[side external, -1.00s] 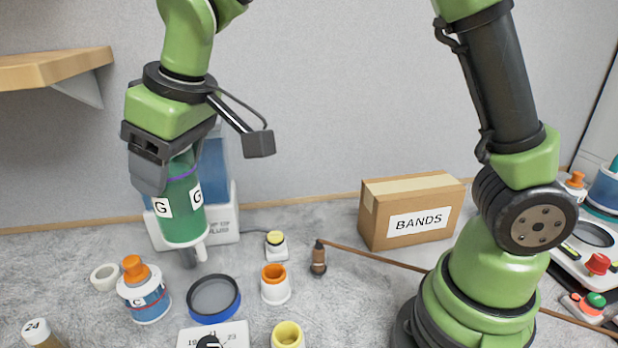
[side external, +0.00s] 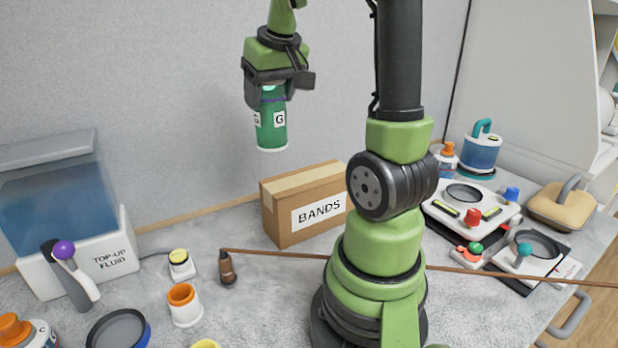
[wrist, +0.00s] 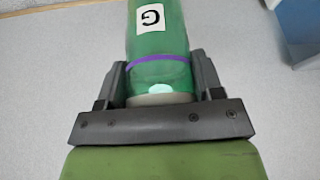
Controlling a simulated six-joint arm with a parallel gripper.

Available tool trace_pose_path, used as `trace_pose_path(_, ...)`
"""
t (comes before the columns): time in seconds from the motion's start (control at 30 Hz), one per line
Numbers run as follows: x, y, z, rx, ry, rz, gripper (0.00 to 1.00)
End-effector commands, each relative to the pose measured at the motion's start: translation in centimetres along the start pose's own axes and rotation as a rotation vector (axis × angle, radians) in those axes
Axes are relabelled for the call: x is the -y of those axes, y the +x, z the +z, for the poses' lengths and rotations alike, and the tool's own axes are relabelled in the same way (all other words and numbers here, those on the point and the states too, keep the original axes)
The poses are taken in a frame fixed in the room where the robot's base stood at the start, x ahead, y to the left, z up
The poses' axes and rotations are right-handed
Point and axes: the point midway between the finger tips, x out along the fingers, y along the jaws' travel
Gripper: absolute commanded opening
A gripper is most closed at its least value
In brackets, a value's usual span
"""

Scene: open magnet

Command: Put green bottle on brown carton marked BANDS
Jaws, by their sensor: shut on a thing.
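The green bottle (side external: 271,122) has white labels marked G and a purple band. My gripper (side external: 268,88) is shut on its upper part and holds it upright in the air. In the wrist view the bottle (wrist: 160,42) sits between the two fingers of my gripper (wrist: 158,80). The brown carton marked BANDS (side external: 284,223) stands on the table with its taped top facing up. In the side view the bottle's lower end appears above the carton's top with a visible gap. How near it is in depth, I cannot tell.
A top-up fluid tank (side external: 115,258) with a purple-tipped lever stands left. An orange-topped cup (side external: 184,306) and a small yellow-topped item (side external: 181,264) are left of the carton. A brown cord (side external: 290,254) runs across in front of it. A control panel (side external: 466,212) lies right.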

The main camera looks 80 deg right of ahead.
Motion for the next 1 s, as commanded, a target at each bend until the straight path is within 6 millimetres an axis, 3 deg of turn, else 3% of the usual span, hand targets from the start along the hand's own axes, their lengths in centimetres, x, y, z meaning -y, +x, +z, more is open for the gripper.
trace_pose_path(0.1, -2.8, -1.3, 0.3, -0.005, 0.085, 0.032, 0.25)
trace_pose_path(0.27, -4.4, -1.9, 0.8, -0.003, 0.131, 0.049, 0.25)
trace_pose_path(0.5, -4.5, 1.7, 2.4, 0.003, 0.136, 0.049, 0.25)
trace_pose_path(1.0, -4.5, 6.9, 4.5, 0.000, 0.135, 0.050, 0.25)
